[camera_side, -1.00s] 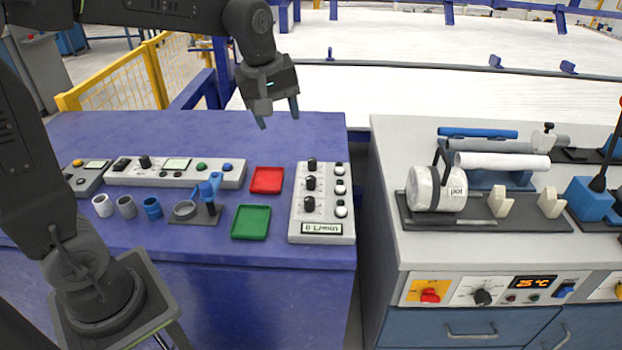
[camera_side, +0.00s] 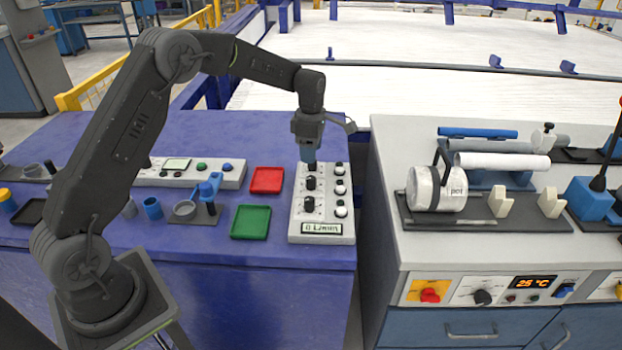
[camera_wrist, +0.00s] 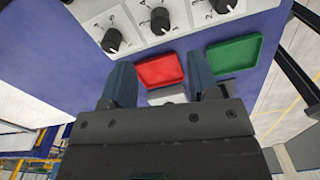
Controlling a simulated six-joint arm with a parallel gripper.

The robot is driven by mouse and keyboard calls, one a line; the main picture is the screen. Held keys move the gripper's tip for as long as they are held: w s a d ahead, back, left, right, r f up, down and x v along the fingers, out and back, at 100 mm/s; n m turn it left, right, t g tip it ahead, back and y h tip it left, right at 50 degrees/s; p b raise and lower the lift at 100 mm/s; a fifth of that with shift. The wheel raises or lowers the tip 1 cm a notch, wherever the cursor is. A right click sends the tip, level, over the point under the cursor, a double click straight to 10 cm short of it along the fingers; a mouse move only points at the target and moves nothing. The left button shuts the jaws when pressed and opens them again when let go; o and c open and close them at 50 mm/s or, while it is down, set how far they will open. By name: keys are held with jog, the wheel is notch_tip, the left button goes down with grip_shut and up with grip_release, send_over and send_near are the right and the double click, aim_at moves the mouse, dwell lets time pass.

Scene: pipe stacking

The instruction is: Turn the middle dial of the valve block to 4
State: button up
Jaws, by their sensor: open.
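The grey valve block (camera_side: 298,222) stands at the right end of the blue table, with three black dials in a column and white knobs beside them. The middle dial (camera_side: 311,183) is in plain view; in the wrist view it is the central dial (camera_wrist: 160,20) at the top. I cannot read its setting for sure. My gripper (camera_side: 308,157) points down over the far end of the block and hides most of the far dial. In the wrist view my gripper (camera_wrist: 162,72) has its blue fingers apart, with no dial between them. The front dial (camera_side: 310,204) is clear of it.
A red tray (camera_side: 267,180) and a green tray (camera_side: 251,222) lie left of the block. A long control panel (camera_side: 220,178) and small cups (camera_side: 152,208) are farther left. A grey bench (camera_side: 400,250) with a pot (camera_side: 437,188) stands right, across a gap.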

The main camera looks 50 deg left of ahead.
aim_at(311, 177)
notch_tip(311, 177, down, 10)
jog(key=shift+r, duration=0.2)
jog(key=c, duration=0.9)
